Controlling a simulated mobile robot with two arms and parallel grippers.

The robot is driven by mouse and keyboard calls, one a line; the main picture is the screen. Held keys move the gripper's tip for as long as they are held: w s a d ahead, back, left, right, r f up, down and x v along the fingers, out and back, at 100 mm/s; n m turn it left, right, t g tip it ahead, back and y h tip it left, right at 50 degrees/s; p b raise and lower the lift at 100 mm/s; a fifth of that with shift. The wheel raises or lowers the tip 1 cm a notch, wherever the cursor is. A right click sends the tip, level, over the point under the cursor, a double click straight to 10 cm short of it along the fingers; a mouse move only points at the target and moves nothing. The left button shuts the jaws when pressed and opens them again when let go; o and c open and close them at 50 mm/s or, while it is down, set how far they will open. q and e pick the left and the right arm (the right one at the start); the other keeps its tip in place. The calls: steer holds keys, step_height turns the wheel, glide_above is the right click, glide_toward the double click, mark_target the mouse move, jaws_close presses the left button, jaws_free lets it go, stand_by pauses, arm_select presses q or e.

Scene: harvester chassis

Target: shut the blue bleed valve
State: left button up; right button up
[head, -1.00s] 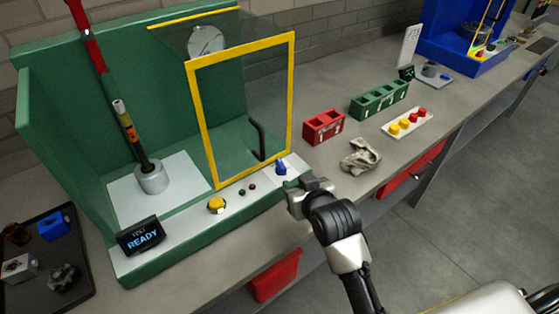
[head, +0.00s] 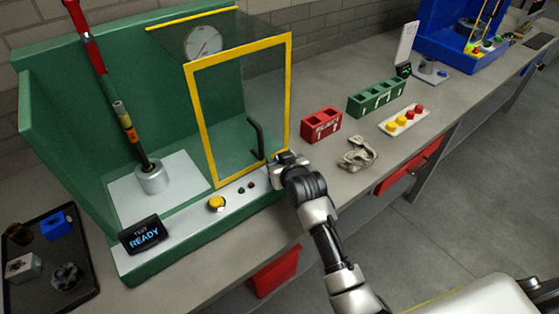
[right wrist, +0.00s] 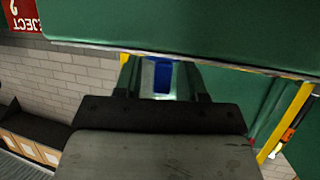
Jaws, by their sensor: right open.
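The blue bleed valve (right wrist: 161,77) shows in the right wrist view as a small blue handle, framed between the fingers of my right gripper (right wrist: 160,88). In the head view my right gripper (head: 278,160) is at the right front end of the green test stand (head: 165,262), and it hides the valve there. The right gripper is open, with its fingers on either side of the handle. I cannot tell whether they touch it. My left gripper is not in view.
A yellow-framed clear guard (head: 188,120) stands just left of my right gripper. A crumpled rag (head: 357,154) and a red bin (head: 321,124) lie to the right.

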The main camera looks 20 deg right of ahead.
jaws_close()
steer(key=shift+n+y+p, duration=0.35)
steer(key=shift+n+y, duration=0.25)
steer(key=shift+f+n+y, duration=0.1)
steer(key=shift+n+y, duration=0.2)
steer(key=shift+f+n+g+y, duration=0.1)
steer(key=shift+n+g+y, duration=0.35)
steer(key=shift+y, duration=0.25)
steer(key=shift+s+n, duration=0.1)
steer(key=shift+n, duration=0.15)
steer(key=shift+f, duration=0.1)
jaws_free()
